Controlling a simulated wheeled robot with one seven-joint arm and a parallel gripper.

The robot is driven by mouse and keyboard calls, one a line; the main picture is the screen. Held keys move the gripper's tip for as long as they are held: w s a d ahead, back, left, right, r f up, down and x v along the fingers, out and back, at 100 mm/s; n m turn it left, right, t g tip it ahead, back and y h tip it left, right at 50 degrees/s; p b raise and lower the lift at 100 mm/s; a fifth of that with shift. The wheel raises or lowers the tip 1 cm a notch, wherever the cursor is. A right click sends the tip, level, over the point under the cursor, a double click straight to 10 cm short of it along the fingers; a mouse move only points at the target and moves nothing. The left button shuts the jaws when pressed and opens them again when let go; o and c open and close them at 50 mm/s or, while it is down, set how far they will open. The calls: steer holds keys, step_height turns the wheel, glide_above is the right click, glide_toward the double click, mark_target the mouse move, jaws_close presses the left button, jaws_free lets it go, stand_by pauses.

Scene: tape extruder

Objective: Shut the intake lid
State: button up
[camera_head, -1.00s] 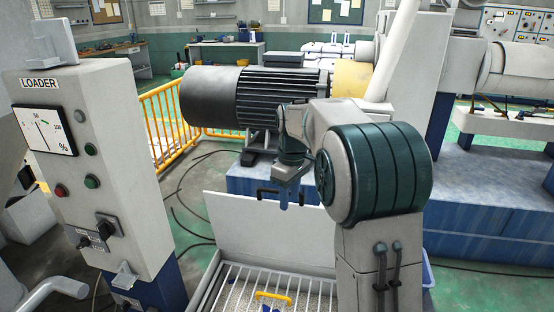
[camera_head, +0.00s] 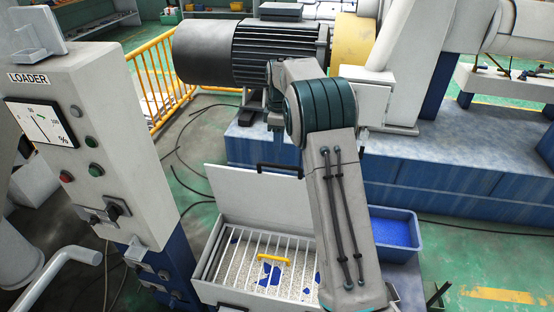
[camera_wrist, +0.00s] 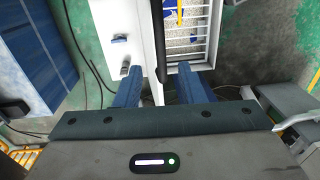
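The intake lid (camera_head: 250,192) stands raised, almost upright, at the back of the intake box (camera_head: 208,262). A black bar handle (camera_head: 280,168) runs along its top edge. In the wrist view, the lid (camera_wrist: 128,40) is the pale panel left of the dark handle (camera_wrist: 160,40). My gripper (camera_wrist: 158,72) is open. Its two blue fingers stand apart, with the handle in view between them; I cannot tell if they touch it. In the head view, my arm hides most of the gripper behind the lid's top edge.
A grate with a yellow handle (camera_head: 273,259) covers blue and pale pieces in the box. The loader panel (camera_head: 110,160) stands close at left. A blue bin (camera_head: 393,235) sits right of the box. The large motor (camera_head: 240,52) and blue machine base (camera_head: 470,185) are behind.

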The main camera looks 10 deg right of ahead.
steer(key=f, duration=0.8)
steer(key=shift+s+a, duration=0.15)
steer(key=shift+s, duration=0.15)
steer(key=shift+r, duration=0.1)
steer(key=shift+a, duration=0.1)
jaws_close()
